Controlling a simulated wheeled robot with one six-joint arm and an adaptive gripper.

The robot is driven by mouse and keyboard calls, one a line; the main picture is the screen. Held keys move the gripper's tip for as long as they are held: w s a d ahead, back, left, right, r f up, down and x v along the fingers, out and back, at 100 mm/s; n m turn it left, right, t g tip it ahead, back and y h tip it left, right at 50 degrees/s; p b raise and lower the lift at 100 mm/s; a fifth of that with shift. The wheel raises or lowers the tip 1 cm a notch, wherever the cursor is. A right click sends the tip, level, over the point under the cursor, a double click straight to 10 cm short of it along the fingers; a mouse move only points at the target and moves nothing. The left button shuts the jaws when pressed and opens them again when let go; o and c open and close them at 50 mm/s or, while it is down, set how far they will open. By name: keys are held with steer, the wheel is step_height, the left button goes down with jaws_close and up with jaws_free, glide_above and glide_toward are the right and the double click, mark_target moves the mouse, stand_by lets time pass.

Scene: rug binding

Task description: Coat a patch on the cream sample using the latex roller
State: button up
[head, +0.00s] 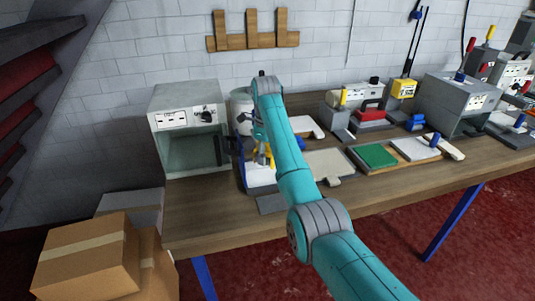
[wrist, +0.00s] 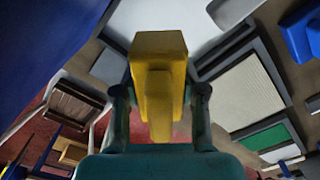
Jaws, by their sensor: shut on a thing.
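My gripper (head: 262,146) is shut on a yellow handle (wrist: 160,80), which fills the middle of the wrist view and looks like the latex roller's handle. The roller's head is not clearly visible. In the head view the gripper and the yellow handle (head: 264,158) are above a white-bottomed tray (head: 260,178), left of the cream sample (head: 328,164). Whether the roller touches the tray cannot be told. The cream sample lies flat on the bench and shows as a ribbed, dark-edged panel in the wrist view (wrist: 242,90), to the gripper's right.
A grey open-fronted box (head: 188,130) stands left of the tray. A green panel (head: 376,155) and a white panel (head: 414,149) lie right of the cream sample. Clamps and machines line the bench's back right. Cardboard boxes (head: 88,257) stand on the floor at left.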

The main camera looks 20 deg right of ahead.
mark_target(266, 179)
steer(key=shift+f, duration=2.85)
steer(key=shift+f, duration=0.6)
steer(key=shift+r, duration=3.55)
steer(key=shift+s, duration=0.1)
